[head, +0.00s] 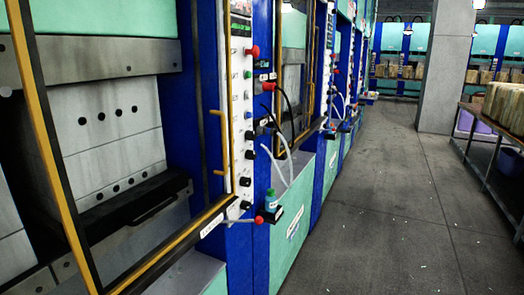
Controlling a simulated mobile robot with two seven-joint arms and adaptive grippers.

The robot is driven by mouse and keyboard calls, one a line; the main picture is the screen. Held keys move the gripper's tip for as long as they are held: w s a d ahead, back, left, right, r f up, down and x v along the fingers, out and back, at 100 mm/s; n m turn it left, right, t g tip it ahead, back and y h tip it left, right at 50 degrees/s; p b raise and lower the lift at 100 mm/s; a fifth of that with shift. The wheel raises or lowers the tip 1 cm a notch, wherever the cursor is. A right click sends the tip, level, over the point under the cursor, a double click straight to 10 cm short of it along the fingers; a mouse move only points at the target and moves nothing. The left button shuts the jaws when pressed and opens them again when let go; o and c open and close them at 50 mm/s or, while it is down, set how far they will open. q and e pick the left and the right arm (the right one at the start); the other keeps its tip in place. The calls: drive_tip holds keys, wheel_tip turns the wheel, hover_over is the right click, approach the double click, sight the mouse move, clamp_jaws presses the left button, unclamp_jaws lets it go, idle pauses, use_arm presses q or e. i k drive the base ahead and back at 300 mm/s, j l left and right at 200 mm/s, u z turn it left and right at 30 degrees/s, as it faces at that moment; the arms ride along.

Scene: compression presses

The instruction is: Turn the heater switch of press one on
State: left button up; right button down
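A tall white control panel (240,120) with a column of small knobs and buttons runs down the blue frame of the nearest press (115,110). It carries a red knob (253,51), a green button (248,74) and several black knobs, one of them low on the panel (245,182). I cannot tell which of these is the heater switch, nor read its setting, as the labels are too small. Neither of my grippers is in view.
A yellow-framed guard (48,140) stands at the left. More presses line the left. The grey floor (385,220) is open up to a cart (490,160) and a pillar (446,65).

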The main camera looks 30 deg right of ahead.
sight(250, 155)
drive_tip(key=i+l, duration=0.15)
drive_tip(key=l, duration=0.3)
drive_tip(key=i+l+u, duration=0.15)
drive_tip(key=l, duration=0.8)
drive_tip(key=i+l+u, duration=0.1)
drive_tip(key=l, duration=0.35)
drive_tip(key=i+l+u, duration=0.1)
drive_tip(key=l, duration=0.4)
drive_tip(key=i, duration=0.05)
